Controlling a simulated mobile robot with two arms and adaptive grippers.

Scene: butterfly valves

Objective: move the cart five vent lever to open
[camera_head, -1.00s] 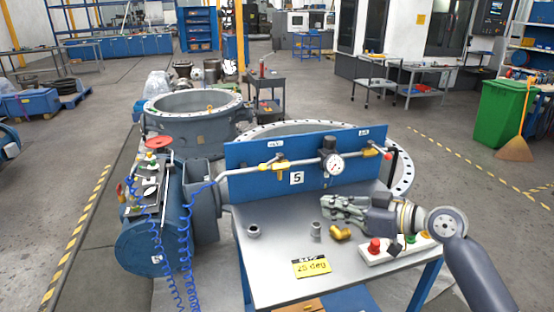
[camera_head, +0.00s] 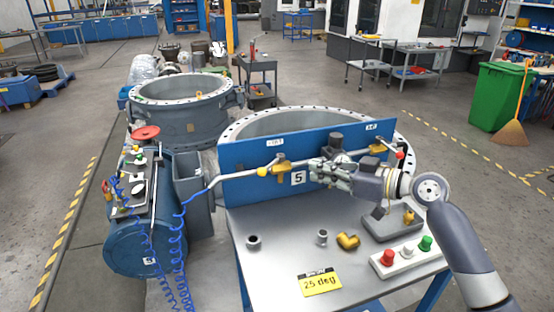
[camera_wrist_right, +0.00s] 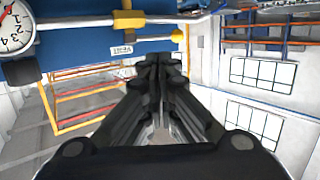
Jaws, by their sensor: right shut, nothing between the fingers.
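The blue panel (camera_head: 232,166) of the cart marked 5 carries a pipe with two yellow valves. The left valve (camera_head: 278,166) is the vent one: its label reads VENT, upside down, in the wrist view (camera_wrist_right: 122,50). Its lever (camera_wrist_right: 155,39) has a yellow tip and lies roughly along the pipe. My right gripper (camera_head: 316,170) is shut and empty in front of the panel, right of the vent valve and apart from its lever. The shut fingertips also show in the wrist view (camera_wrist_right: 160,62), below the valve in the picture. My left gripper is out of view.
A pressure gauge (camera_wrist_right: 14,26) sits on the pipe, mostly hidden by my right arm in the head view. The second yellow valve (camera_head: 377,148) is farther right. The cart top (camera_head: 275,275) holds loose fittings, a yellow card (camera_head: 320,283) and a button box (camera_head: 408,256).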

